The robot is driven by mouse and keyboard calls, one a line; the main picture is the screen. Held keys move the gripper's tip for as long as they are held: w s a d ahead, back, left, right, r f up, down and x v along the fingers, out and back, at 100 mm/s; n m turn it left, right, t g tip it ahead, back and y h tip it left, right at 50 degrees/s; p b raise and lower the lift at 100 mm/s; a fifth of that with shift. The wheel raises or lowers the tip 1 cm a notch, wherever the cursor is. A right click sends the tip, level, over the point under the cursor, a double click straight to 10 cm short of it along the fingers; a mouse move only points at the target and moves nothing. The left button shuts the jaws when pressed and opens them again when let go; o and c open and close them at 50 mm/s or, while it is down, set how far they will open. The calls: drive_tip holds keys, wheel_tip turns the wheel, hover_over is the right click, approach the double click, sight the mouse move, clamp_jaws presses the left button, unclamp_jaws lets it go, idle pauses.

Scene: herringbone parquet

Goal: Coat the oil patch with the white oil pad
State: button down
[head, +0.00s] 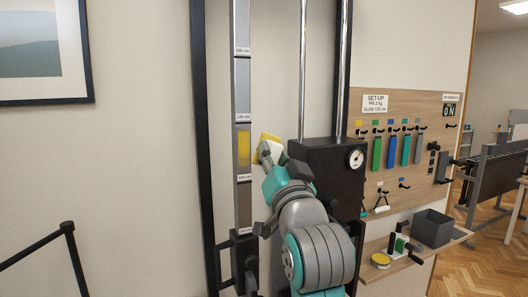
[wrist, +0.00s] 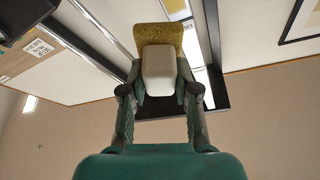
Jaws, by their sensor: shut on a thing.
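The oil patch (head: 243,136) is a yellow stretch on the grey upright rail (head: 243,85), between two height labels in the head view. My gripper (head: 265,153) is shut on the white oil pad (head: 271,138), just right of the patch. In the wrist view the pad shows as a white block (wrist: 158,72) with a mottled yellow face (wrist: 158,38) at its far end, between both fingers of my gripper (wrist: 159,91). The pad looks close to the rail, but I cannot tell whether it touches. Part of the pad is hidden by my gripper.
A black block with a dial (head: 325,175) stands close right of my arm. Dark posts (head: 199,120) frame the rail. A pegboard (head: 410,130) with several coloured tools hangs right. A shelf (head: 400,268) holds a grey bin (head: 432,229) and a yellow-topped tin (head: 381,260).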

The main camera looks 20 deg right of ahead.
drive_tip(key=shift+w+a+f, duration=0.65)
drive_tip(key=shift+w+f, duration=0.1)
drive_tip(key=shift+w, duration=0.4)
drive_tip(key=shift+w+a+f, duration=0.65)
drive_tip(key=shift+w+f, duration=0.1)
drive_tip(key=shift+w, duration=0.4)
drive_tip(key=shift+w+a+f, duration=0.65)
drive_tip(key=shift+w+f, duration=0.1)
drive_tip(key=shift+w, duration=0.4)
drive_tip(key=c, duration=1.7)
unclamp_jaws()
clamp_jaws()
drive_tip(key=shift+w, duration=1)
drive_tip(key=d, duration=0.4)
